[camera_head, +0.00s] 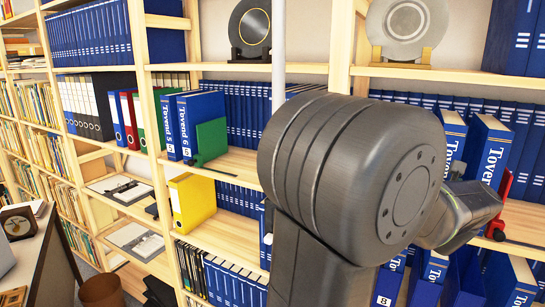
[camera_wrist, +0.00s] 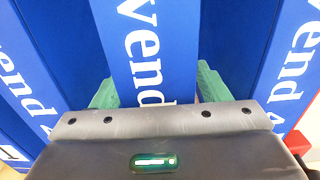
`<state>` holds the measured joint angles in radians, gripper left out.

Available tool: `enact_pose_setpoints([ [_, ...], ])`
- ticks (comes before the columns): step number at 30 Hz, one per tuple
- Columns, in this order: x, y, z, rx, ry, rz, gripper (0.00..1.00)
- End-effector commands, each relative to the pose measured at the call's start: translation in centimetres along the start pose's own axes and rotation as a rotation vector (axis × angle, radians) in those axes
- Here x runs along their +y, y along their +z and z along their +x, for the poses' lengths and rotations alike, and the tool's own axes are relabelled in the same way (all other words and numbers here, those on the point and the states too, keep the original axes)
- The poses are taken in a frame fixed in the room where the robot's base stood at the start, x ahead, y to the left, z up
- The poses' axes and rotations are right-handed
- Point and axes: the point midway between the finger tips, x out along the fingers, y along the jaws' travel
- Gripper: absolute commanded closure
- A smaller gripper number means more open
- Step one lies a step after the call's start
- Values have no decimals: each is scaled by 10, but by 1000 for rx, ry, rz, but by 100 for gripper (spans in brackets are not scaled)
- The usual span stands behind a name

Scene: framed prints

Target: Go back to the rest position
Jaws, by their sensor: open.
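My gripper (camera_wrist: 156,88) shows in the wrist view with its two green fingers apart, one on each side of a blue binder (camera_wrist: 143,30) with "vend" lettering on its spine. The binder stands between the fingers; I cannot tell whether either finger touches it. In the head view, my dark arm (camera_head: 350,180) fills the middle and right, and its far end reaches toward the shelf at the right. The fingers are hidden there.
Wooden shelves (camera_head: 340,45) hold several blue binders (camera_head: 487,150). A red bookend (camera_head: 500,205) stands close to my arm's end. A yellow binder (camera_head: 192,203) and green bookend (camera_head: 208,142) are left of the arm. A desk (camera_head: 40,255) is at the lower left.

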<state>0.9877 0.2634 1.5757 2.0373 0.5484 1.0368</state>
Motion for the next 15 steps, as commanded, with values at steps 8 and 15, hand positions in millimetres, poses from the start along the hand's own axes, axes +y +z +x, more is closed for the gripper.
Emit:
enact_pose_setpoints([
  [8,-1,1,-48,-3,-3,-2,31],
  [15,-1,2,-89,-4,-3,-3,31],
])
